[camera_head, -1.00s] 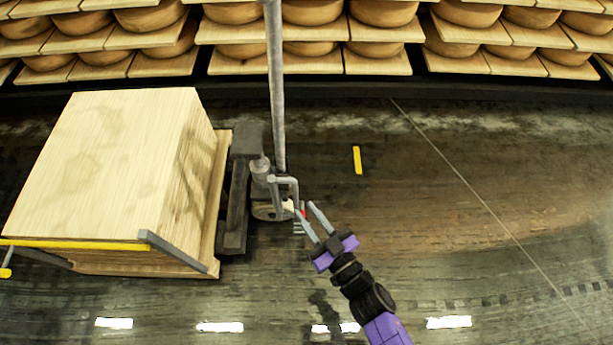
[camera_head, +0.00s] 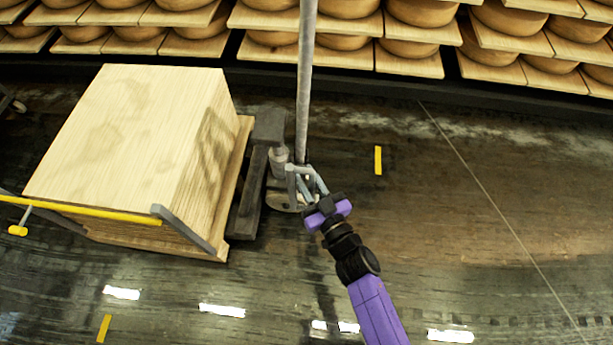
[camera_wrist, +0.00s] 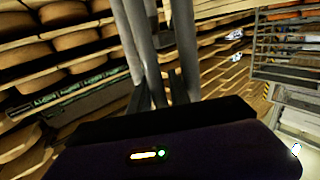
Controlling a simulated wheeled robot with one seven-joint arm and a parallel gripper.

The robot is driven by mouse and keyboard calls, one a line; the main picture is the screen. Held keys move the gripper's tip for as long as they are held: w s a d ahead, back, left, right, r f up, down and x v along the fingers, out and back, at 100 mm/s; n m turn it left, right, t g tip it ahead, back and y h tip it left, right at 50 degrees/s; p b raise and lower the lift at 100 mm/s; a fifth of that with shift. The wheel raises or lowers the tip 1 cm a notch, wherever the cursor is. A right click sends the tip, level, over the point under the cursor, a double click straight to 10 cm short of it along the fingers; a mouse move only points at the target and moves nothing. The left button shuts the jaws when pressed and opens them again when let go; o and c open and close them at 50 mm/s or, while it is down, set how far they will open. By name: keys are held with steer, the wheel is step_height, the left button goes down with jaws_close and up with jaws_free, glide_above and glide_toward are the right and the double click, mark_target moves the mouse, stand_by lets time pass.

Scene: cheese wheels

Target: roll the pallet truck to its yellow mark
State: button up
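The grey pallet truck (camera_head: 246,205) stands left of centre, loaded with a large pale wooden box (camera_head: 130,130). Its tall grey pole rises toward the shelves, and a grey bent bar (camera_head: 291,180) sits at the pole's foot. A yellow floor mark (camera_head: 378,160) lies to the right of the truck, apart from it. My gripper (camera_head: 311,184) is at the bent bar, its two grey fingers spread. In the wrist view, grey bars stand between and beside the fingers (camera_wrist: 155,90); whether they touch is unclear.
Shelves of cheese wheels (camera_head: 410,48) run along the back. A yellow bar (camera_head: 80,208) crosses the box's near left side. Another yellow strip (camera_head: 104,328) lies on the floor at the lower left. The floor right of the truck is clear.

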jaws_close()
stand_by(1.4)
